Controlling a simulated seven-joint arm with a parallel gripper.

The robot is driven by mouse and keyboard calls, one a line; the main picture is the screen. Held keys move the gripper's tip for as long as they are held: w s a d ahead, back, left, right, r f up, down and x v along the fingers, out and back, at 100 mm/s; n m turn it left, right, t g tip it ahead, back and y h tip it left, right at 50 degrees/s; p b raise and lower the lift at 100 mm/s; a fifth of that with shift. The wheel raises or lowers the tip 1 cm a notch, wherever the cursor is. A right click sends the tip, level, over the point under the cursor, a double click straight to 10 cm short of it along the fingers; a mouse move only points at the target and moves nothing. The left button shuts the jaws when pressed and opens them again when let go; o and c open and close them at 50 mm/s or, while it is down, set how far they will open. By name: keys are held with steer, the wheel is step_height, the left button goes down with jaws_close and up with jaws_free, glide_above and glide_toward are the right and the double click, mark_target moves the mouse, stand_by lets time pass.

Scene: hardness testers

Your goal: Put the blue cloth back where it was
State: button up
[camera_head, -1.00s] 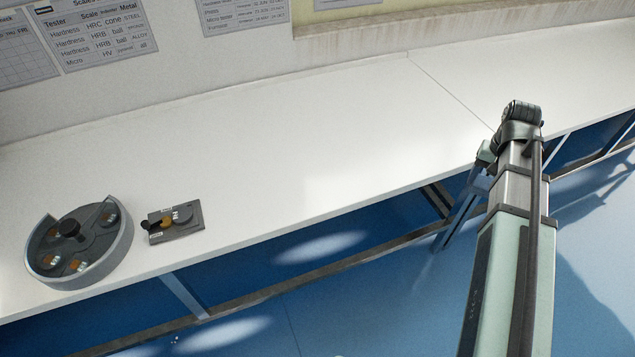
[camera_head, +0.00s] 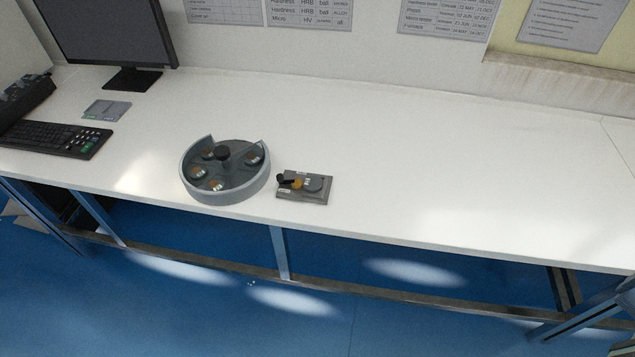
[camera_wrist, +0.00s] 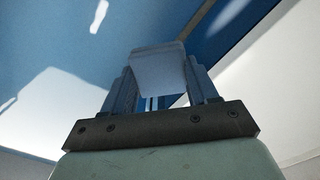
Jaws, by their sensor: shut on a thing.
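My gripper (camera_wrist: 160,88) shows only in the wrist view. It is shut on a flat, pale blue-grey piece that stands up between its two fingers; I take it for the blue cloth (camera_wrist: 158,66). The cloth's lower part is partly hidden between the fingers. In the head view neither my gripper nor the cloth can be seen. Blue floor and pale surfaces lie behind the gripper in the wrist view.
A long white bench (camera_head: 420,150) carries a round grey tray (camera_head: 255,186) of samples and a small grey block (camera_head: 317,197) beside it. A monitor (camera_head: 105,35), keyboard (camera_head: 55,138) and flat grey item (camera_head: 107,110) stand at the left. The bench's right part is clear.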

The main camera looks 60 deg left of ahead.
steer(key=s+a+n, duration=0.2)
steer(key=a+n, duration=0.1)
steer(key=a, duration=1.5)
step_height(320, 180, up, 3)
steer(key=n, duration=0.6)
glide_above(306, 157)
steer(key=shift+f, duration=4.75)
steer(key=shift+f, duration=0.15)
